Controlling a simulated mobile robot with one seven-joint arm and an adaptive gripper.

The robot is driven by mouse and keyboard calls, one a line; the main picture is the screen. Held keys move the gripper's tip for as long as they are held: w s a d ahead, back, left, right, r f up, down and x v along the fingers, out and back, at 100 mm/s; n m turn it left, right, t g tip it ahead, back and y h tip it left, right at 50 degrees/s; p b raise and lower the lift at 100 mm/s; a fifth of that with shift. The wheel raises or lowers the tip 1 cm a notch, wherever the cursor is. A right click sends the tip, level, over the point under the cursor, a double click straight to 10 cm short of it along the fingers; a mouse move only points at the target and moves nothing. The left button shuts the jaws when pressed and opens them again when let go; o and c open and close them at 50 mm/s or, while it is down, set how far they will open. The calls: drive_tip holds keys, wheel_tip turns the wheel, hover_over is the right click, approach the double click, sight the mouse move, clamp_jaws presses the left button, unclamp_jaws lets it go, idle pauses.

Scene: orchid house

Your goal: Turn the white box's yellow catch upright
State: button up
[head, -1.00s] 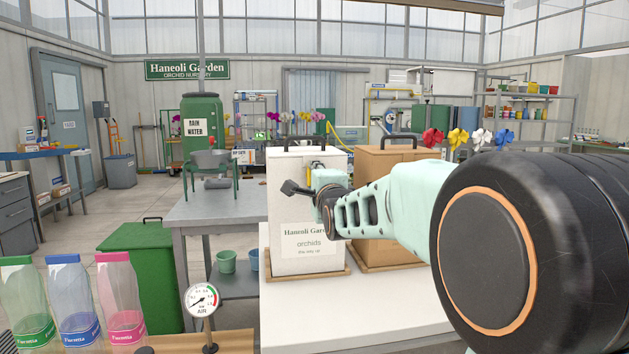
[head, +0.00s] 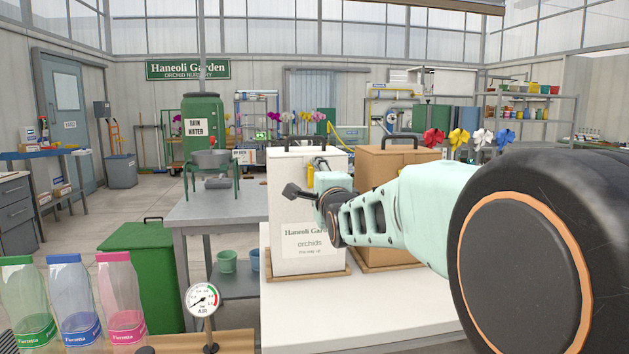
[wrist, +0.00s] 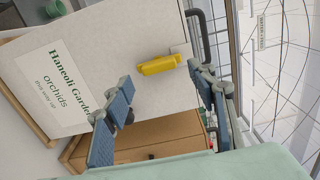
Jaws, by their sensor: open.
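The white box (head: 282,210) stands upright on a white table, with a dark handle on top and a "Haneoli Garden orchids" label. Its yellow catch (head: 310,173) shows beside my gripper near the top of the front face. In the wrist view, where the box appears turned on its side, the catch (wrist: 158,65) is a yellow bar roughly in line with the box's height, slightly slanted in the picture. My gripper (wrist: 160,82) is open and empty, its blue-padded fingers wide apart. The catch shows beyond and between the fingertips; I see no contact.
A brown box (head: 385,165) stands close to the right of the white one. The white table (head: 345,310) is bare in front. An air gauge (head: 203,298) and several clear bottles (head: 75,300) stand at the front left.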

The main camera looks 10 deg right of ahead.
drive_tip(key=shift+s, duration=2.6)
